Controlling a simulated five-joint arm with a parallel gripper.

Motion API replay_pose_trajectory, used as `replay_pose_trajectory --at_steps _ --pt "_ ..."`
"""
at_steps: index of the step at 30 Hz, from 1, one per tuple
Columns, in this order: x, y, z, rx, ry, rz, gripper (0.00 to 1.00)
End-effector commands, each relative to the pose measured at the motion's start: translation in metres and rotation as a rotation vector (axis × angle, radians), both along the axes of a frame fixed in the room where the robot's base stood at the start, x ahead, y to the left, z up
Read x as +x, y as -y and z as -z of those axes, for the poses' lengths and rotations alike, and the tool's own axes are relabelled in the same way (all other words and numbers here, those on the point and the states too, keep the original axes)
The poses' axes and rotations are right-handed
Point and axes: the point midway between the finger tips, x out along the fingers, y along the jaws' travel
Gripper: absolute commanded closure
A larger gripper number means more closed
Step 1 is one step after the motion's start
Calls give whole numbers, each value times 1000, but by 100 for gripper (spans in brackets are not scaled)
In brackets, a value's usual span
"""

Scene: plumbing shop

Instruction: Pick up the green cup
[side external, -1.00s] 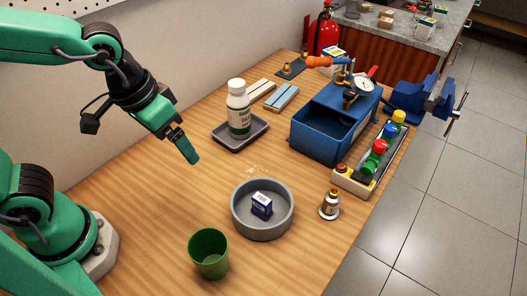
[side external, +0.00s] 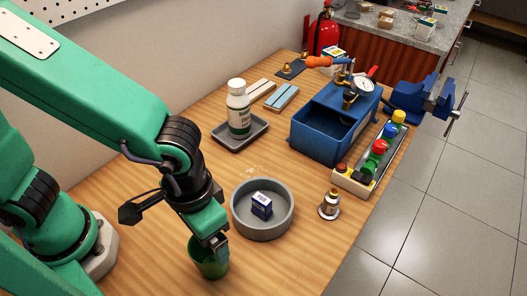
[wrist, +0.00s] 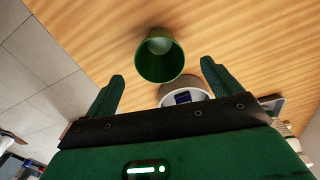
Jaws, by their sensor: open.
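The green cup (side external: 205,266) stands upright on the wooden table at the near edge of the side view, partly hidden behind my gripper (side external: 220,250). In the wrist view, the cup (wrist: 160,58) shows its open mouth ahead of my gripper (wrist: 162,82), roughly centred between the two spread fingers. The cup looks empty. My gripper is open and holds nothing. In the side view its fingertips overlap the cup's right side; I cannot tell whether they touch it.
A round grey bowl (side external: 240,222) with a small blue box (side external: 262,205) stands close to the right of the cup.

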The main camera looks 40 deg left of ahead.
Motion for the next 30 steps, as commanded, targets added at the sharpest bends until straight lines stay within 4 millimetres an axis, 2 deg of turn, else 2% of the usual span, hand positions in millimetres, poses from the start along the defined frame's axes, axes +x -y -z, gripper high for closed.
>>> replay_pose_trajectory --at_steps 10,20,30 --pt "0 -1 23 2 -2 0 10" --pt "0 -1 29 1 -1 0 10" --pt "0 0 58 4 -2 0 10"
